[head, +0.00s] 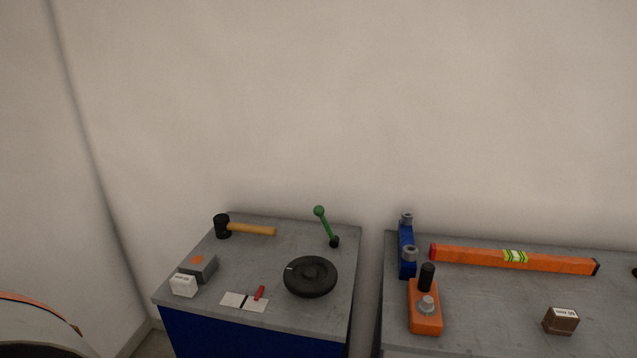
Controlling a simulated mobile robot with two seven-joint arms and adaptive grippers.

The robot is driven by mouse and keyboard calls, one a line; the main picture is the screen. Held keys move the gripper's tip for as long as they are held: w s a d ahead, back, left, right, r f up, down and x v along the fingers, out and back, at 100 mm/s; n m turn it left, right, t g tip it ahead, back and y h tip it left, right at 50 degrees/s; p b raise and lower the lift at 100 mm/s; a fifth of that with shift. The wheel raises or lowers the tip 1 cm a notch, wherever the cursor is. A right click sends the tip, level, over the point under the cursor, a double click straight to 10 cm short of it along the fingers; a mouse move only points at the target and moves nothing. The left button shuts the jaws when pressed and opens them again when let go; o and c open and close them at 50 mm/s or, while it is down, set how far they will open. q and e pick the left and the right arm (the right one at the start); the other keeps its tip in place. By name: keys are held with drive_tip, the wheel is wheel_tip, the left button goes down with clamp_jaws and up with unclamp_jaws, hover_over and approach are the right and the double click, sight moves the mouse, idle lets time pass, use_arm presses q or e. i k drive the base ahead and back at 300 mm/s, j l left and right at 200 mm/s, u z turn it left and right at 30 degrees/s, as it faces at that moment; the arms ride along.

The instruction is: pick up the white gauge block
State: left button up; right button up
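A small white block (184,285), which looks like the white gauge block, rests on the left cart's grey top (262,255) near its front left corner. It stands just in front of a grey box (199,267) with an orange mark; I cannot tell whether the two touch. Faint markings on its front are too small to read. Neither of my grippers shows in the head view.
The left cart also holds a mallet (245,229), a green-knobbed lever (327,227), a black disc (311,277), and white cards (243,301) beside a red piece (260,293). The right cart, past a gap, carries an orange level (515,259), a blue tool (407,250), an orange tool (425,310) and a brown block (560,322).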

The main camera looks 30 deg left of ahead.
sight(182, 285)
drive_tip(key=u, duration=1.8)
drive_tip(key=i+j, duration=0.1)
drive_tip(key=j, duration=0.4)
drive_tip(key=i+j, duration=0.1)
drive_tip(key=j, duration=0.45)
